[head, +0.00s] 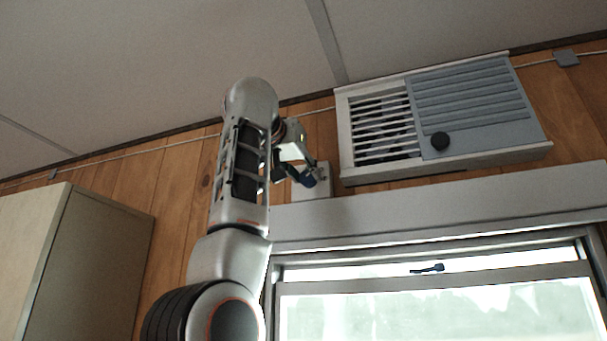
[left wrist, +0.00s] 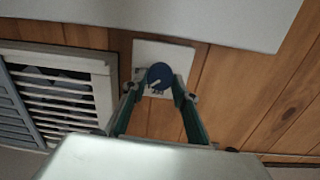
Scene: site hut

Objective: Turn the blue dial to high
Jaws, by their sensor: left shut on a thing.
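The blue dial (head: 309,181) sits on a pale square plate (head: 324,187) on the wood-panelled wall, left of and below the air unit. In the left wrist view the round blue dial (left wrist: 160,74) shows on the white plate (left wrist: 178,55), with small light marks on its face too small to read. My left gripper (head: 304,174) reaches up to it from the left, and in the left wrist view the fingers (left wrist: 159,82) are shut on the dial, one on each side. Which setting the dial is at I cannot tell. My right gripper is not in view.
A window (head: 435,305) lies below, under a grey ledge (head: 430,208). A cabinet (head: 95,265) stands at the left.

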